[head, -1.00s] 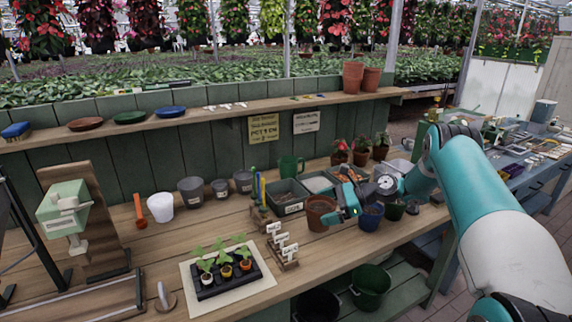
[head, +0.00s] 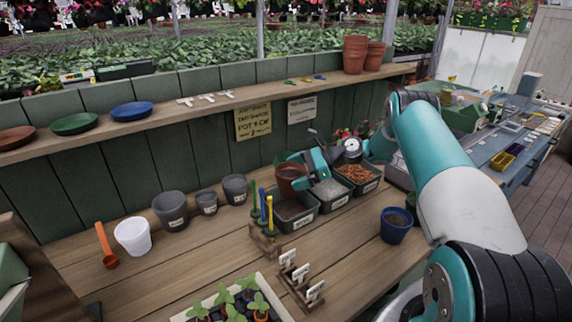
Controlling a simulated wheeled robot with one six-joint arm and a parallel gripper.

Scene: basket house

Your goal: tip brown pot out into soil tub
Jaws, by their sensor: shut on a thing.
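The brown pot (head: 291,182) is held in my gripper (head: 306,168), which is shut on its right side. The pot is off the bench and close to upright, with dark soil showing at its mouth. It is over the back of the leftmost tub, the soil tub (head: 299,224), a dark rectangular tub with a label on its front. Its dark contents show partly below the pot. Whether the pot touches the tub's back rim cannot be told.
A tub of pale grit (head: 338,202) and a tub of orange-brown bits (head: 366,187) stand right of the soil tub. Coloured tools in a wooden holder (head: 264,243) stand close in front. A blue pot (head: 396,226) stands front right.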

